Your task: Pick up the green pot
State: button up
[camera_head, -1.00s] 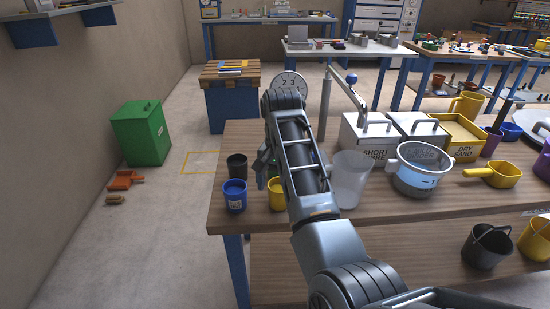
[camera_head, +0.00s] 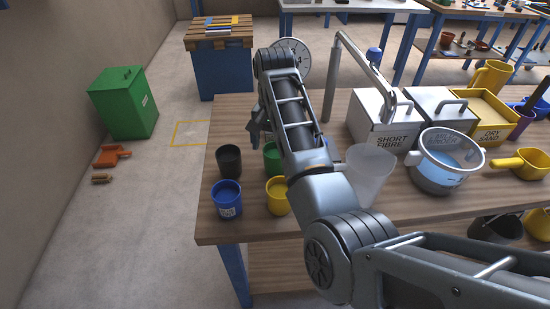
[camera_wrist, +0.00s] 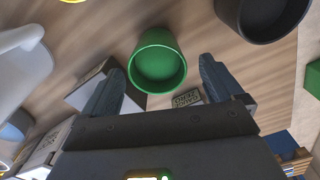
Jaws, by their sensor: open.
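The green pot (camera_head: 271,157) stands on the wooden table, partly hidden behind my arm in the head view, between the black pot and my arm. In the wrist view the green pot (camera_wrist: 158,62) is upright and empty, just beyond and between the fingertips. My gripper (camera_wrist: 165,82) is open with nothing between its fingers. In the head view my gripper (camera_head: 259,128) shows only in part, behind the arm and above the pots. I cannot tell its exact height above the pot.
A black pot (camera_head: 229,161), a blue pot (camera_head: 227,199) and a yellow pot (camera_head: 278,196) stand close by. The black pot also shows in the wrist view (camera_wrist: 262,22). A translucent beaker (camera_head: 368,175) and a metal vessel (camera_head: 445,160) stand right of my arm.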

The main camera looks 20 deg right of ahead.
jog(key=shift+s+f, duration=0.2)
jog(key=shift+f, duration=2.55)
jog(key=shift+c, duration=0.4)
jog(key=c, duration=1)
jog(key=shift+r, duration=0.5)
jog(key=r, duration=0.2)
jog(key=d+r, duration=0.1)
jog(key=shift+w+d+r, duration=0.2)
jog(key=shift+r, duration=0.15)
jog(key=d+r, duration=0.2)
jog(key=d, duration=0.1)
jog(key=w+d+r+b, duration=0.1)
jog(key=d+r, duration=0.1)
jog(key=d, duration=0.1)
jog(key=w+d+r, duration=0.1)
jog(key=d+r, duration=0.1)
jog(key=d, duration=0.2)
jog(key=shift+r, duration=0.15)
